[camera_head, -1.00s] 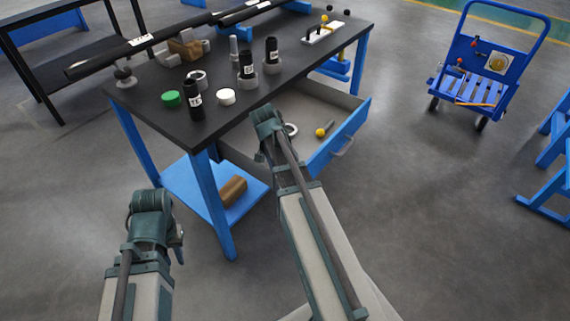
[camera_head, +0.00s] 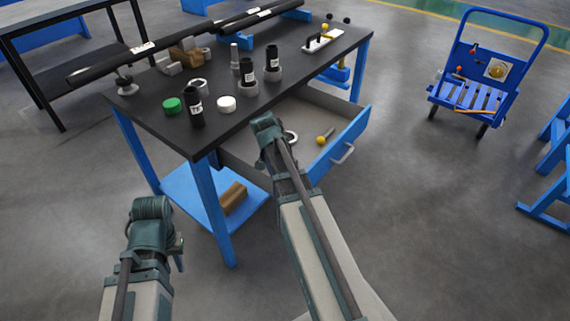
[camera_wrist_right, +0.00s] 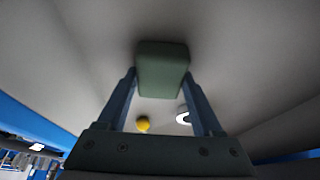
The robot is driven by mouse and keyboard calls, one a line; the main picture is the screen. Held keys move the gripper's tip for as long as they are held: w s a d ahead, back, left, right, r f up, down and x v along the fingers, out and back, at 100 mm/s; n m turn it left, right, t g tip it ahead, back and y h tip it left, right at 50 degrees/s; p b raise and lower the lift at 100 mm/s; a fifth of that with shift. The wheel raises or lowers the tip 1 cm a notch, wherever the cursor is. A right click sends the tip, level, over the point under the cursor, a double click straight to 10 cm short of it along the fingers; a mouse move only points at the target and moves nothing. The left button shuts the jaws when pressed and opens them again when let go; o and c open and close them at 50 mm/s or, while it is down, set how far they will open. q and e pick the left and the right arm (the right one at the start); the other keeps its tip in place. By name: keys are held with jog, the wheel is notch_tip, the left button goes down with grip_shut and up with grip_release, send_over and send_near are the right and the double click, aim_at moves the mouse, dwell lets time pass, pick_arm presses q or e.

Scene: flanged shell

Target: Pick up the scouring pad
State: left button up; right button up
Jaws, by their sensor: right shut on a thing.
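The scouring pad (camera_wrist_right: 162,62) is a dark green block in the right wrist view. It sits between the two blue fingertips of my right gripper (camera_wrist_right: 161,80), which is shut on it. In the head view my right arm reaches into the open drawer, and its wrist hides the pad and the fingers. My left gripper (camera_head: 179,252) is at lower left in the head view, in front of the table and away from the drawer. Its fingers are mostly hidden behind the wrist, so their opening does not show.
The open drawer (camera_head: 345,137) holds a white ring (camera_head: 291,137) and a yellow ball-ended item (camera_head: 320,139). The black tabletop (camera_head: 300,70) above carries black bottles, a green puck (camera_head: 172,106) and several parts. A blue cart (camera_head: 480,92) stands at right. Open floor lies between.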

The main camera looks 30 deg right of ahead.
notch_tip(320, 180, up, 10)
jog(key=p, duration=1)
jog(key=o, duration=0.8)
jog(key=shift+c, duration=0.2)
jog(key=c, duration=0.6)
notch_tip(320, 180, up, 8)
jog(key=w+a+p, duration=0.1)
jog(key=p, duration=0.7)
jog(key=shift+a+r, duration=0.15)
jog(key=shift+a, duration=0.2)
